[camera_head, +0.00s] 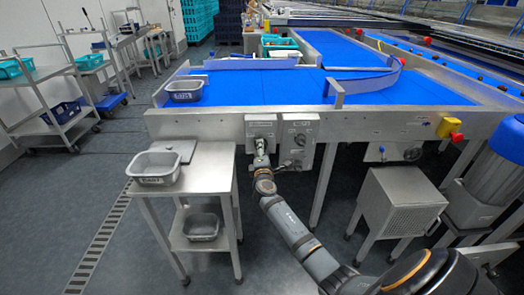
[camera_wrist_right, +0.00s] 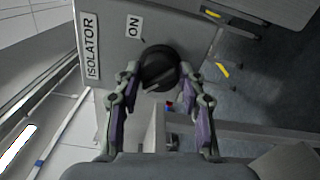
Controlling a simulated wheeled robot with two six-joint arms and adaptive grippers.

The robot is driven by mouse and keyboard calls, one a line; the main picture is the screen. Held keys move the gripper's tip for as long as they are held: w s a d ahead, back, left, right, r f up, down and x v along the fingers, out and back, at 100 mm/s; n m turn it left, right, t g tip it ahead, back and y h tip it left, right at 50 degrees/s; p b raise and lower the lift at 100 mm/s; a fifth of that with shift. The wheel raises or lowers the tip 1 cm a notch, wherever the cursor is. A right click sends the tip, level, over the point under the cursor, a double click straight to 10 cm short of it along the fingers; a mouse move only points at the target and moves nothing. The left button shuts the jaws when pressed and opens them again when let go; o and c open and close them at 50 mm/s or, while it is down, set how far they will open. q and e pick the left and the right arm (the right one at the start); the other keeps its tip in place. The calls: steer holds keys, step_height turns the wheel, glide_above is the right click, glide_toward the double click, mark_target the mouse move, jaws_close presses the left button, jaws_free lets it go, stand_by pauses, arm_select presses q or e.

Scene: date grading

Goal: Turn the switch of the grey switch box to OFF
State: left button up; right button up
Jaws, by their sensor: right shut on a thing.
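The grey switch box (camera_head: 262,121) is mounted on the front of the conveyor frame, in the middle of the head view. In the right wrist view the same box (camera_wrist_right: 112,60) carries the labels ISOLATOR and ON. Its black rotary switch (camera_wrist_right: 159,62) sits between my right gripper's fingers, with a slanted grip bar. No OFF label shows. My right gripper (camera_wrist_right: 161,80) is shut on this switch, one finger on either side. In the head view the right gripper (camera_head: 261,160) reaches the box from below and hides the switch. My left gripper is not in view.
A second grey box (camera_head: 299,131) with a round dial is close to the right of the gripper. A steel side table (camera_head: 208,168) with a grey tub (camera_head: 156,168) stands to the left. The blue conveyor (camera_head: 265,88) lies above. A vented cabinet (camera_head: 400,205) stands right.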

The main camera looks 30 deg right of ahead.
steer(key=o, duration=1.1)
steer(key=shift+o, duration=0.2)
steer(key=v, duration=1.2)
steer(key=shift+s+f, duration=0.1)
steer(key=shift+f, duration=0.05)
